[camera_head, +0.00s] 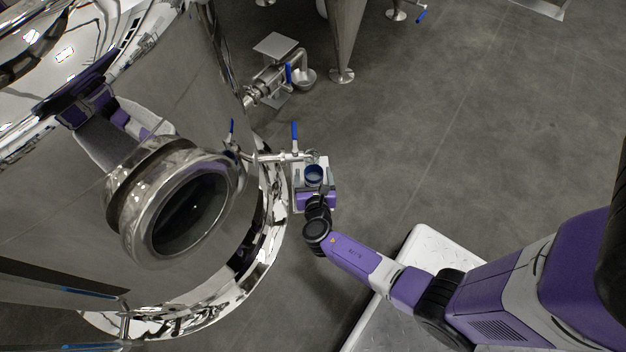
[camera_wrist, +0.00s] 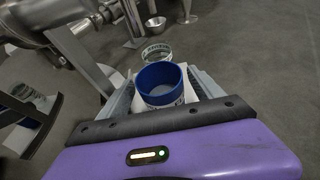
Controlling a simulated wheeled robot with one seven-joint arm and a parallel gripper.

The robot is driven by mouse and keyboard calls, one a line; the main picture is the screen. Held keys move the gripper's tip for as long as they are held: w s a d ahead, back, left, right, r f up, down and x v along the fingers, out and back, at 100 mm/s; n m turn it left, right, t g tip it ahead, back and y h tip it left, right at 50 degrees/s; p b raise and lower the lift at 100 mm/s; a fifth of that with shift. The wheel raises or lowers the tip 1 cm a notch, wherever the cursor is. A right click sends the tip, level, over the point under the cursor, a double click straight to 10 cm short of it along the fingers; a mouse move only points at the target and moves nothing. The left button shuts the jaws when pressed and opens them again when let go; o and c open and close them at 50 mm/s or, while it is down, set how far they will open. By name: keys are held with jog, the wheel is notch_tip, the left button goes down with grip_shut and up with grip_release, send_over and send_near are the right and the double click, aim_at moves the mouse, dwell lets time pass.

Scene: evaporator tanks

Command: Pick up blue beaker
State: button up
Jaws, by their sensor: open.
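The blue beaker (camera_wrist: 160,84) stands upright in the wrist view, just beyond the purple wrist housing, its open rim facing up. My gripper (camera_wrist: 163,78) is open, with grey fingers on the left and right of the beaker; whether they touch it is unclear. In the head view the blue beaker (camera_head: 314,174) shows as a small dark blue ring at the end of my arm, below the tank's valve pipe. My gripper (camera_head: 313,172) is there around it. The housing hides the beaker's near base.
A large shiny steel tank (camera_head: 215,60) with a round porthole (camera_head: 190,215) fills the left. A pipe with a blue-handled valve (camera_head: 294,135) reaches out close above the gripper. A clear glass vessel (camera_wrist: 156,52) stands behind the beaker. Open grey floor (camera_head: 480,130) lies to the right.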

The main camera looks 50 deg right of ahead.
aim_at(313, 170)
jog(key=shift+b+x, duration=0.55)
jog(key=shift+x, duration=0.95)
jog(key=shift+c, duration=0.3)
jog(key=c, duration=1.6)
jog(key=shift+o, duration=0.2)
jog(key=shift+r, duration=0.15)
